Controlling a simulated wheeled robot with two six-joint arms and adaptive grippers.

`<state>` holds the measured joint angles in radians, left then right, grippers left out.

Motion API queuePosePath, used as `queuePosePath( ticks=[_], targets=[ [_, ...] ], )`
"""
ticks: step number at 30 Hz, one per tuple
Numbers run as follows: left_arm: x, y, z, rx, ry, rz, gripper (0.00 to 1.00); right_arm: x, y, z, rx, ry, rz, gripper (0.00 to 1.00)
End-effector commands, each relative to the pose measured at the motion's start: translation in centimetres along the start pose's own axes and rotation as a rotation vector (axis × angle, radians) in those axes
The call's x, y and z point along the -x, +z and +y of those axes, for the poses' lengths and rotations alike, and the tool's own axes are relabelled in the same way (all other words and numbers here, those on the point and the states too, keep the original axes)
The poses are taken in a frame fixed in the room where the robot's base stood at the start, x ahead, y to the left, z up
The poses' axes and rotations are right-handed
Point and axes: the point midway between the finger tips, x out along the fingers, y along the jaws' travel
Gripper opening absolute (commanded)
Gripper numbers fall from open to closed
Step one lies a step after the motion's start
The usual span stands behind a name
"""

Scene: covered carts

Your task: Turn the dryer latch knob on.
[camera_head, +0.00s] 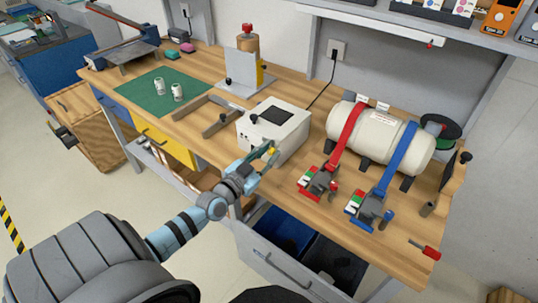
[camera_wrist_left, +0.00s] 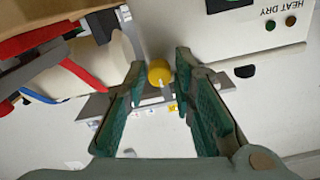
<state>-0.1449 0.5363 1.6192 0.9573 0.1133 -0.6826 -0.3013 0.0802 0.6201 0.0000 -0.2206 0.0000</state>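The dryer is a white box (camera_head: 262,135) with a dark panel on top, on the wooden bench. Its front face in the left wrist view (camera_wrist_left: 260,45) reads HEAT DRY, upside down. A yellow round knob (camera_wrist_left: 160,72) on a short grey stem shows between my left fingertips; it also shows as a small yellow spot in the head view (camera_head: 272,150). My right gripper is not in view.
A cream cylinder tank (camera_head: 378,138) with red and blue straps lies right of the dryer. A green mat (camera_head: 152,97) with two small white pieces lies left. A grey-and-wood stand (camera_head: 245,72) is behind. Below the bench is an open drawer (camera_head: 262,262).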

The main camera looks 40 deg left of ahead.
Motion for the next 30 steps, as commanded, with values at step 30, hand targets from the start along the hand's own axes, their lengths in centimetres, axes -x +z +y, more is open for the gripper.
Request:
queuePosePath(
  ticks=[30],
  targets=[
    [0.03,0.01,-0.02,0.03,0.0,0.0,0.0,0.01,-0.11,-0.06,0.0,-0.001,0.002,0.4]
  ],
)
